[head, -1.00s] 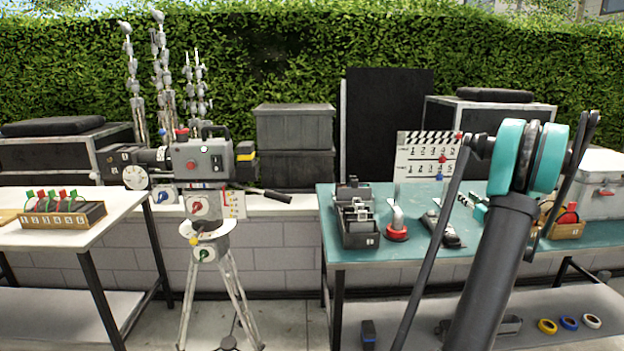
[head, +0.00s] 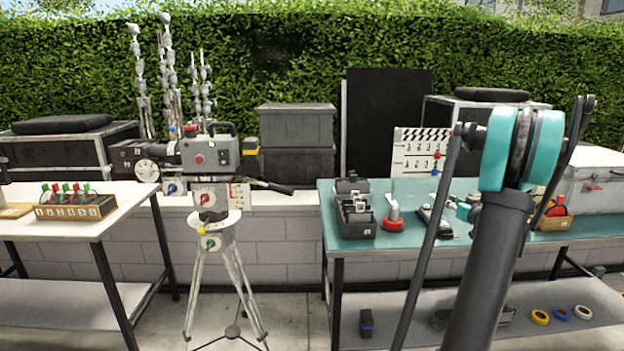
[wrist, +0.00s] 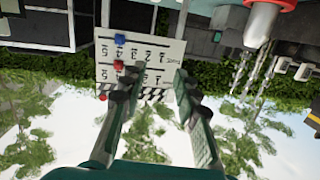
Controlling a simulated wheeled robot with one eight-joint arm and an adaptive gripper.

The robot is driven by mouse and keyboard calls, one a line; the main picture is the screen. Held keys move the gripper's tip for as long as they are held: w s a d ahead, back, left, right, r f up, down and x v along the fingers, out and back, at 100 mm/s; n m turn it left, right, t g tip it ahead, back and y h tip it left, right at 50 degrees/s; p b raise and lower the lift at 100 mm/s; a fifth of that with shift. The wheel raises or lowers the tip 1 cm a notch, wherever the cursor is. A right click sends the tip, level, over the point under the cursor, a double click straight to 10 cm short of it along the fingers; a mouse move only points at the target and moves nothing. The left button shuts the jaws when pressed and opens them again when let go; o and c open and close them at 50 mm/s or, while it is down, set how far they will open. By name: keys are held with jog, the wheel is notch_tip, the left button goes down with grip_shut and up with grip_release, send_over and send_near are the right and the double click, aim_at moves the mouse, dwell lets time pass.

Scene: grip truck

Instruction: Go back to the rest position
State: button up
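My gripper (wrist: 157,82) shows in the wrist view with its two dark fingers spread apart and nothing between them. The wrist view is upside down. A white clapperboard (wrist: 140,55) with red and blue knobs appears beyond the fingers, apart from them as far as I can tell. In the head view my folded arm rises at the right, and my gripper is mostly hidden behind it, above the teal table (head: 350,228). The clapperboard (head: 412,150) stands upright at the back of that table.
A film camera (head: 205,155) stands on a tripod at centre left. A white table (head: 110,212) at left bears a box of coloured switches (head: 75,207). The teal table holds a dark bin (head: 357,220), a red-based item (head: 393,218) and a grey case (head: 598,185). Tape rolls (head: 560,313) lie on the lower shelf.

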jog(key=s+a+f+g+y, duration=0.1)
jog(key=s+a+f+g, duration=0.1)
jog(key=s+a, duration=0.5)
jog(key=s+a+f+g+y, duration=0.1)
jog(key=s+a+f+g, duration=0.15)
jog(key=a, duration=0.75)
jog(key=s+a+f+g, duration=0.25)
jog(key=s+a, duration=0.25)
jog(key=a, duration=0.4)
jog(key=s+a+f+g+h, duration=0.1)
jog(key=s+f, duration=0.2)
jog(key=s, duration=0.5)
jog(key=s+a+f+g+h, duration=0.2)
jog(key=s+f, duration=0.2)
jog(key=s, duration=0.5)
jog(key=s+a+f+m+g+h, duration=0.1)
jog(key=s+f+g, duration=0.1)
jog(key=s, duration=0.6)
jog(key=shift+s+a+f, duration=0.15)
jog(key=shift+f, duration=0.55)
jog(key=shift+o, duration=0.6)
